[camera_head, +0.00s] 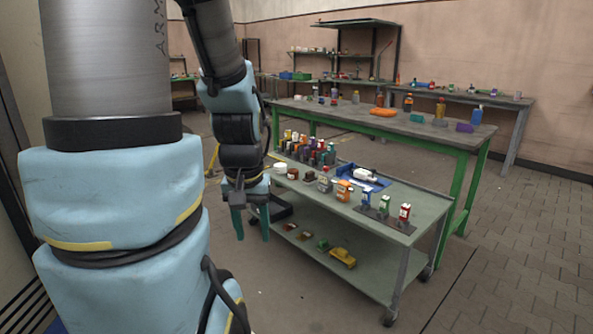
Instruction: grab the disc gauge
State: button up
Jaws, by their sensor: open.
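My gripper (252,226) hangs with its two green fingers pointing down, apart and empty. I cannot pick out the disc gauge for certain, as the things on the trolley are small. A blue tray (384,183) on the trolley top holds a white and dark item (364,174) that I cannot identify. A round white item (280,168) sits near the trolley's left end, close to my gripper in the picture.
A green-legged workbench (340,113) stands behind. Floor (500,255) is clear at right.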

aim_at(325, 184)
jog(key=i+j, duration=0.1)
jog(key=i, duration=0.45)
jog(key=i+j+z, duration=0.1)
jog(key=i, duration=0.5)
jog(key=i+j, duration=0.15)
jog(key=i, duration=0.4)
jog(key=i+j+z, duration=1.2)
jog(key=i+j, duration=0.15)
jog(key=j, duration=0.25)
jog(key=i+j, duration=0.2)
jog(key=j, duration=0.1)
